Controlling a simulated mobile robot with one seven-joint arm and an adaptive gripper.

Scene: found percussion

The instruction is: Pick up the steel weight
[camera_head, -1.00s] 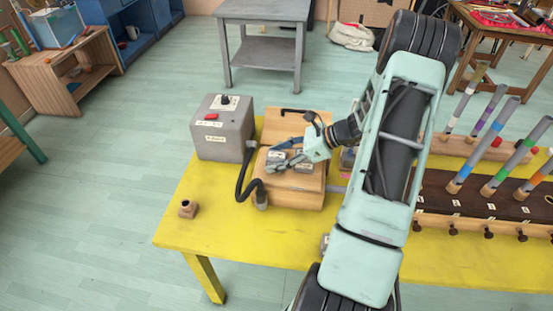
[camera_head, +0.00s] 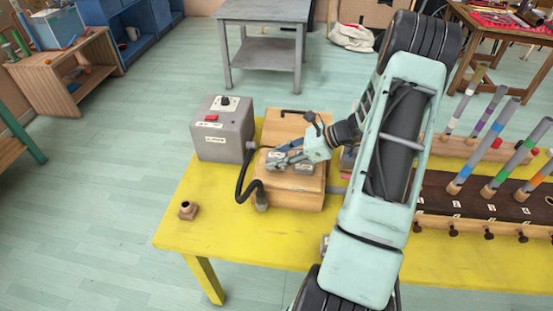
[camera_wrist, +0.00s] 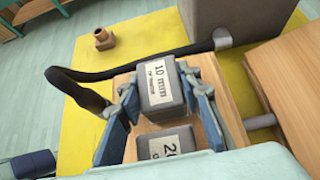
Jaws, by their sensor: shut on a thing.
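A grey block-shaped steel weight (camera_wrist: 168,97) with a white label reading "10" and smaller print stands between my fingers in the wrist view. In the head view this steel weight (camera_head: 274,156) is the left of two grey blocks on the wooden box. My gripper (camera_wrist: 165,95) is shut on it, one blue finger at each side; the head view shows my gripper (camera_head: 286,154) reaching in from the right. I cannot tell a gap under the weight. A second grey block (camera_wrist: 168,142), labelled "20", sits nearer my wrist, partly cut off by my gripper's body.
The wooden box (camera_head: 292,198) stands on the yellow table (camera_head: 215,235). A grey control box (camera_head: 222,145) with a red button is at its left, joined by a black hose (camera_head: 240,186). A small brown fitting (camera_head: 188,209) lies front left. Coloured tubes (camera_head: 468,165) stand at the right.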

